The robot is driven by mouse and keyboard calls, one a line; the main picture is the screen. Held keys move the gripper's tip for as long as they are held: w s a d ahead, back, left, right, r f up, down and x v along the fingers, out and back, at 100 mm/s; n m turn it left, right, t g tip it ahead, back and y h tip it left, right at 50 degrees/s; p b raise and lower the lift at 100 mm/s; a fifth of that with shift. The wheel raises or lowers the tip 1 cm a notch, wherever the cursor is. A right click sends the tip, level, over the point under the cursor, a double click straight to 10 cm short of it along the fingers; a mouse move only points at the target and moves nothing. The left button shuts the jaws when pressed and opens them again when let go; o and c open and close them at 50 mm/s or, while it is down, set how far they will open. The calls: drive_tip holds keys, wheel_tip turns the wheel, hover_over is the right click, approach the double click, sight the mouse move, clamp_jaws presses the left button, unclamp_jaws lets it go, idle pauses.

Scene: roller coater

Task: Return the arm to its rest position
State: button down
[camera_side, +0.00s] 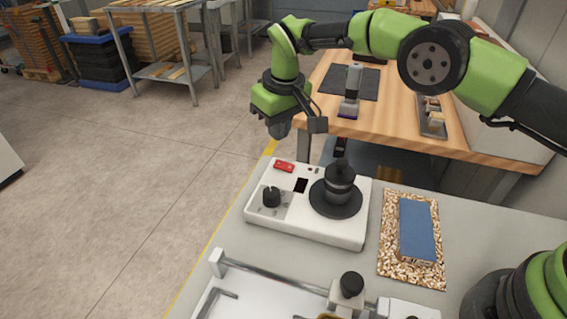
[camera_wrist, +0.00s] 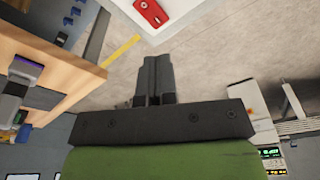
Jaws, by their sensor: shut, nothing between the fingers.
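My gripper (camera_wrist: 156,62) is shut and empty in the wrist view, its two dark fingers side by side. In the side view my gripper (camera_side: 280,128) hangs in the air below my green wrist, beyond the back left of the white machine (camera_side: 325,229). It is clear of everything around it. The machine has a red switch (camera_side: 284,166), a black knob (camera_side: 271,196) and a round black piece on a dark disc (camera_side: 339,184).
A blue block (camera_side: 417,229) lies on a speckled mat (camera_side: 394,265) right of the machine. A frame with a metal bar (camera_side: 275,277) is at the front. A wooden bench (camera_side: 388,125) with tools stands behind my arm. The floor at left is open.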

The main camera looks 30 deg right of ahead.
drive_tip(key=shift+r, duration=0.2)
idle(0.3)
drive_tip(key=s+d+r+m+t+y, duration=0.15)
drive_tip(key=s+d+r, duration=0.25)
drive_tip(key=r, duration=0.6)
drive_tip(key=s+d+r+m+t, duration=0.15)
drive_tip(key=s+d+r, duration=0.25)
drive_tip(key=r, duration=0.6)
drive_tip(key=s+d+r+m, duration=0.1)
drive_tip(key=s+d+r, duration=0.1)
drive_tip(key=s, duration=0.4)
drive_tip(key=s+d+r+m, duration=0.1)
drive_tip(key=s+d+r, duration=0.1)
drive_tip(key=s, duration=0.5)
drive_tip(key=s+d+f+m+t, duration=0.1)
drive_tip(key=s+f, duration=0.3)
drive_tip(key=s, duration=0.6)
drive_tip(key=shift+d+m+t, duration=0.35)
drive_tip(key=shift+m+t, duration=0.15)
drive_tip(key=shift+t, duration=0.2)
drive_tip(key=shift+w, duration=0.15)
